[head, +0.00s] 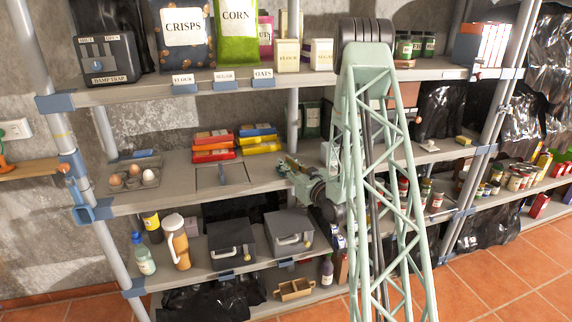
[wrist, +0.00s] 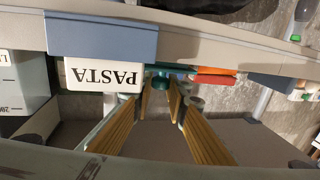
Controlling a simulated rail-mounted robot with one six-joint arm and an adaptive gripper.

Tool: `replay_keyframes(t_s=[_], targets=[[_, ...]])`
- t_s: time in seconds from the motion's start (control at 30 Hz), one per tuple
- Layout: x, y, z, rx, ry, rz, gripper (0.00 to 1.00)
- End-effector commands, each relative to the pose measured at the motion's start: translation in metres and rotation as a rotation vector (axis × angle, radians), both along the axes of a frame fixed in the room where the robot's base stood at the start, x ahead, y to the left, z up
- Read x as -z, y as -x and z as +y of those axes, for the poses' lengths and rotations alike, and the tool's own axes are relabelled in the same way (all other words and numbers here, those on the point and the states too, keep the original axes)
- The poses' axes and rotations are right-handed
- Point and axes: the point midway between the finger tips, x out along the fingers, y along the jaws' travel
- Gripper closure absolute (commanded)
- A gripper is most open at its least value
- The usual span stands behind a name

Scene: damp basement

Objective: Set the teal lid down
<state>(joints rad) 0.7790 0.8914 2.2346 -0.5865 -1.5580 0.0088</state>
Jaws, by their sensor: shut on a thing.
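The teal lid (wrist: 160,82) shows in the wrist view as a small dark teal round part, with a flatter teal edge behind it, at the far end of my fingers. My gripper (wrist: 170,92) is shut on it there; the fingers hide part of the lid. In the head view my gripper (head: 286,166) is at the middle shelf (head: 180,192), right of a flat grey panel. The lid is too small and covered to make out clearly in that view. I cannot tell whether the lid touches the shelf.
An egg tray (head: 134,178) stands left on the middle shelf. Red and orange boxes (head: 213,148) and yellow boxes (head: 260,140) lie behind the panel. A PASTA label (wrist: 103,75) hangs on a shelf edge close to my fingers.

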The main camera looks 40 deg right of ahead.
Motion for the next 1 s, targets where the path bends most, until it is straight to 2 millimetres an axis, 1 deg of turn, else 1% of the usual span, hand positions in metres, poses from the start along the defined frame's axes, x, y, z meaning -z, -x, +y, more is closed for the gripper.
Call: replay_keyframes(t_s=[0.17,0.2,0.3,0.33,0.9,1.0], targets=[[0.004,0.000,0.000,0.000,0.000,0.000,0.93],[0.003,0.000,0.000,0.000,0.000,0.000,0.82],[0.002,0.000,0.000,0.000,0.000,0.000,0.73],[0.002,0.000,0.000,0.000,0.000,0.000,0.72],[-0.001,0.001,0.000,0.000,0.000,0.000,0.72],[0.000,0.011,0.001,0.001,-0.001,0.002,0.72]])
